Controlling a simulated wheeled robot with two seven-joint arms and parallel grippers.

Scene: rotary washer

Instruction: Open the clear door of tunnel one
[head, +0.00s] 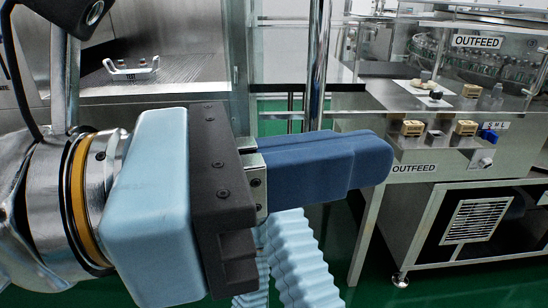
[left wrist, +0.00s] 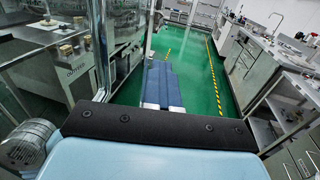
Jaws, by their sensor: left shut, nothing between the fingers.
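My left gripper (head: 378,160) reaches across the middle of the head view from the left, its dark blue fingers shut together with nothing between them. In the left wrist view the shut fingers (left wrist: 160,72) point out over green floor. A vertical metal post (head: 317,60) stands behind the fingers in the head view; I cannot tell whether it belongs to the clear door. A clear panel (left wrist: 128,22) shows at upper left in the left wrist view; I cannot tell whether it is tunnel one's door. No label for tunnel one is readable. My right gripper is not in view.
A metal chamber at upper left holds a small white tray (head: 131,70). A steel OUTFEED machine (head: 410,185) with small blocks on top stands at right. Steel counters (left wrist: 262,65) line the right of the left wrist view. Green floor (left wrist: 190,60) lies open between.

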